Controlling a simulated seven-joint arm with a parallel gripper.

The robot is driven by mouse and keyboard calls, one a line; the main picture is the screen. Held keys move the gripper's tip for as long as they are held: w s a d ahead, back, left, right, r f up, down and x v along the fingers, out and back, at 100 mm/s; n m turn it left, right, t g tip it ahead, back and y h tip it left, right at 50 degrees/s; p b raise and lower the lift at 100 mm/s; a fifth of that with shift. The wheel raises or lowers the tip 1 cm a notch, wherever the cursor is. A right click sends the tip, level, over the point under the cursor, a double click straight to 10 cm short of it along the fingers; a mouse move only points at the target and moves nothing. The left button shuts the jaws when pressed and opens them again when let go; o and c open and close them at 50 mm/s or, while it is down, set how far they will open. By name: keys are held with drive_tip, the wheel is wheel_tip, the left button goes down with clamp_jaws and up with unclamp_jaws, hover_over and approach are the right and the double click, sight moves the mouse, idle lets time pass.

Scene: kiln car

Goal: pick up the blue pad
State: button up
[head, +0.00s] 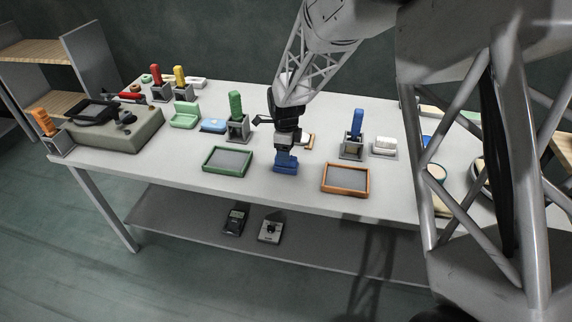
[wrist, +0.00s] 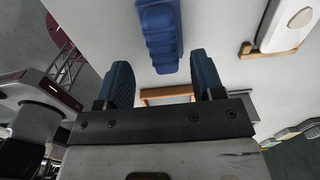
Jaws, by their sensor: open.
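A small light-blue pad (head: 213,125) lies flat on the table left of centre in the head view, between a green open case and a green upright block. My gripper (head: 286,166), with blue fingers, points down over the middle of the table, to the right of the pad and nearer the front edge. In the wrist view my gripper (wrist: 161,70) is open with nothing between its fingers. A blue ribbed block (wrist: 160,38) shows beyond the fingertips there; I cannot tell which object in the head view it is.
A green-framed tray (head: 228,161) and an orange-framed tray (head: 346,179) flank my gripper. A green upright block (head: 236,106) in a grey holder stands between pad and gripper. A blue upright block (head: 358,123) stands to the right. A large grey-green box (head: 120,134) is at left.

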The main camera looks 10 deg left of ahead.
drive_tip(key=shift+f, duration=0.15)
drive_tip(key=shift+w+f, duration=0.2)
drive_tip(key=shift+f, duration=2.3)
drive_tip(key=shift+c, duration=0.4)
drive_tip(key=c, duration=0.6)
drive_tip(key=shift+r, duration=0.2)
